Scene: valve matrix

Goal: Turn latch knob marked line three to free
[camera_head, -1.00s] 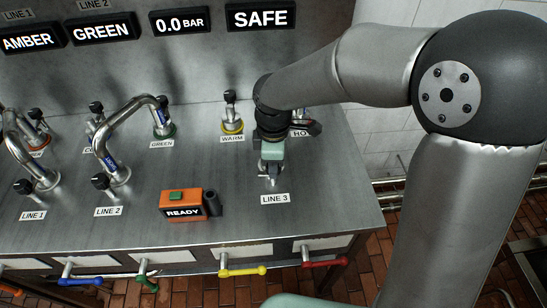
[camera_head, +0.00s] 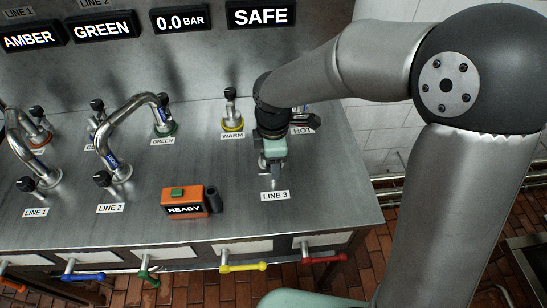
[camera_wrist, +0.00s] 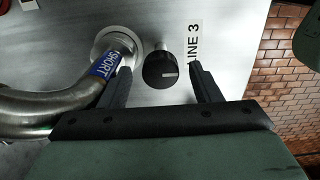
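In the head view my gripper covers the knob, and the LINE 3 label (camera_head: 275,196) shows just in front. My gripper (camera_wrist: 160,78) is open, with one finger on each side of the knob and clear gaps between. My gripper (camera_head: 272,178) points down at the bench in the head view. Contact with the knob is not visible.
An orange READY box (camera_head: 185,203) with a green button stands left of my gripper. The yellow-ringed WARM port (camera_head: 232,122) is behind. Coloured handles line the front edge.

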